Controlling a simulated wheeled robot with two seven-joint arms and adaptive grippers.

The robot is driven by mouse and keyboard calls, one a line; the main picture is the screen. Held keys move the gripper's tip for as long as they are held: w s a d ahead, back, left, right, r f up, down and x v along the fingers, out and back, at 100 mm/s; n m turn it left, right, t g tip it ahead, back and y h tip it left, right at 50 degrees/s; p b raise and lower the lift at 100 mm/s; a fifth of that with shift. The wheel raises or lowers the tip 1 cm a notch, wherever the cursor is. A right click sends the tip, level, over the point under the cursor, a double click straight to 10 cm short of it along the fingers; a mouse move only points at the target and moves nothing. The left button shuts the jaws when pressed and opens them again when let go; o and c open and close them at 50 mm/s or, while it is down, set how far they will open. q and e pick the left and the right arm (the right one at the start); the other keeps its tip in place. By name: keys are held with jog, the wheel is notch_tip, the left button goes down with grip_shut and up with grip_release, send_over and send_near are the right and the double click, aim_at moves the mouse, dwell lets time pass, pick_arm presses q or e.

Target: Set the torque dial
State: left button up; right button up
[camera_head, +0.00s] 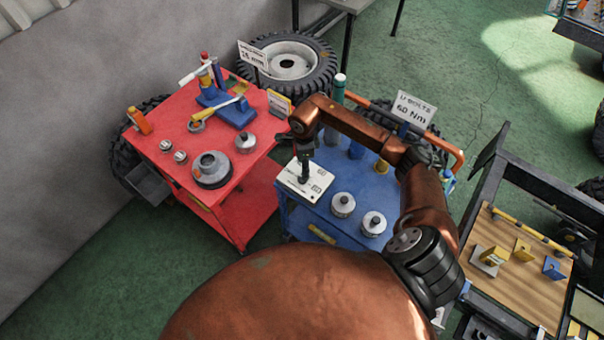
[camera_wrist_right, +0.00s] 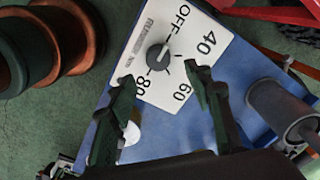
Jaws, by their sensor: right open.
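The torque dial (camera_wrist_right: 158,57) is a round grey knob on a white panel (camera_wrist_right: 205,50) marked OFF, 40, 60 and 80. A pointer shows on the knob, but I cannot tell surely which mark it faces. In the head view the panel (camera_head: 318,185) lies on the blue cart, and the gripper hides the knob. My right gripper (camera_wrist_right: 158,77) is open and empty above the panel, its fingertips on either side of the knob in the picture; contact is not visible. It also shows in the head view (camera_head: 304,178). My left gripper is not in view.
The blue cart (camera_head: 285,215) bears two metal canisters (camera_head: 343,204) (camera_head: 373,223) and a sign (camera_head: 413,109) reading U-BOLTS 60 Nm. A red cart (camera_head: 180,100) with tools stands at left. A wooden-topped cart (camera_head: 540,295) is at right.

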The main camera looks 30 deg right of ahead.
jog(key=f, duration=0.6)
jog(key=shift+a+f+p, duration=0.25)
jog(key=shift+f+p, duration=0.05)
jog(key=shift+f, duration=0.1)
jog(key=shift+c, duration=0.4)
jog(key=c, duration=1.1)
